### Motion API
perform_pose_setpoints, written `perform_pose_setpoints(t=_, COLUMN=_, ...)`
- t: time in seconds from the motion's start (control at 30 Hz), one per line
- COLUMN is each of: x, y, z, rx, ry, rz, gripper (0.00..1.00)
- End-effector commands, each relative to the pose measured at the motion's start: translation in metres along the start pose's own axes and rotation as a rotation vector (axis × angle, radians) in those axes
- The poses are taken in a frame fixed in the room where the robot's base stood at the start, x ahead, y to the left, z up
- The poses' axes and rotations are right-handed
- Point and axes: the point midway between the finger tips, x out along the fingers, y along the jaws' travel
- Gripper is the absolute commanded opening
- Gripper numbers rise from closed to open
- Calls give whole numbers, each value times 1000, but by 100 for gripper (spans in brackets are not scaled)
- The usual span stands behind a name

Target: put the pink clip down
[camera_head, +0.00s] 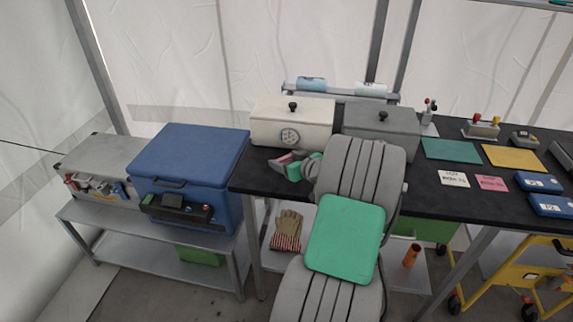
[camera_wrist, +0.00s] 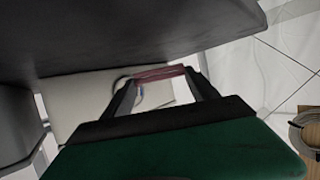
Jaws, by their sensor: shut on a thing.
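The pink clip (camera_wrist: 161,73) spans between the two fingertips of my gripper (camera_wrist: 158,78) in the wrist view, and the gripper is shut on it. In the head view a bit of pink, the clip (camera_head: 284,159), shows at the end of my gripper (camera_head: 280,164), in front of the white box with a dial (camera_head: 290,113). It is over the left part of the black tabletop (camera_head: 258,179). I cannot tell whether the clip touches the tabletop. My arm hides the tabletop to the right of the gripper.
A grey box (camera_head: 385,121) stands right of the white box. A green mat (camera_head: 451,150), yellow mat (camera_head: 514,158), white card (camera_head: 453,179) and pink card (camera_head: 491,183) lie farther right. A blue cooler (camera_head: 190,160) stands left of the table. Bare tabletop shows around the cards.

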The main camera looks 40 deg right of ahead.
Motion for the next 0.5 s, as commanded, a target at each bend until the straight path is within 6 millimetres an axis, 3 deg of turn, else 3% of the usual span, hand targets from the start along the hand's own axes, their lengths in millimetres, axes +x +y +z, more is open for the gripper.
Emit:
perform_pose_setpoints(t=0.13, x=7, y=-1, z=21, rx=6, ry=-3, rz=-1, gripper=31)
perform_pose_setpoints(t=0.5, x=9, y=-1, z=27, rx=3, ry=-2, rz=0, gripper=31)
